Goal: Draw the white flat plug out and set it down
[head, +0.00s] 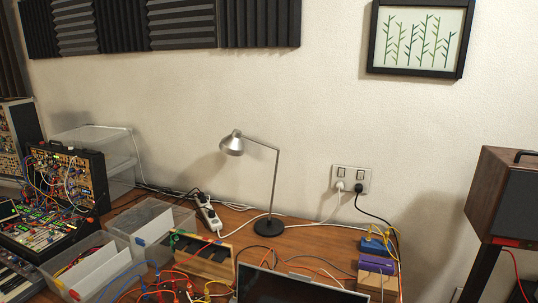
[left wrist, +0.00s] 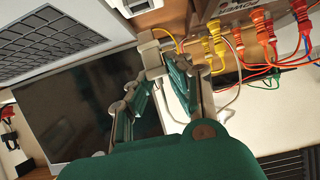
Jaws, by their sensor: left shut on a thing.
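In the left wrist view my left gripper (left wrist: 158,72) has its two green fingers closed together at the tips. A pale, flat-sided piece (left wrist: 150,52) sits at the fingertips and looks like the white flat plug; the fingers partly cover it. A white cord (left wrist: 236,88) loops beside the right finger. A wooden rail (left wrist: 206,12) with red, yellow and orange plugs lies just beyond. I cannot tell whether the pale piece is still seated in a socket. Neither gripper shows in the head view, and my right gripper is in no view.
A laptop screen (left wrist: 88,108) lies close beside the left finger. In the head view a lamp (head: 270,226), a power strip (head: 208,215), clear bins (head: 150,222) and loose coloured cables crowd the desk. A wall outlet (head: 351,172) holds a white and a black plug.

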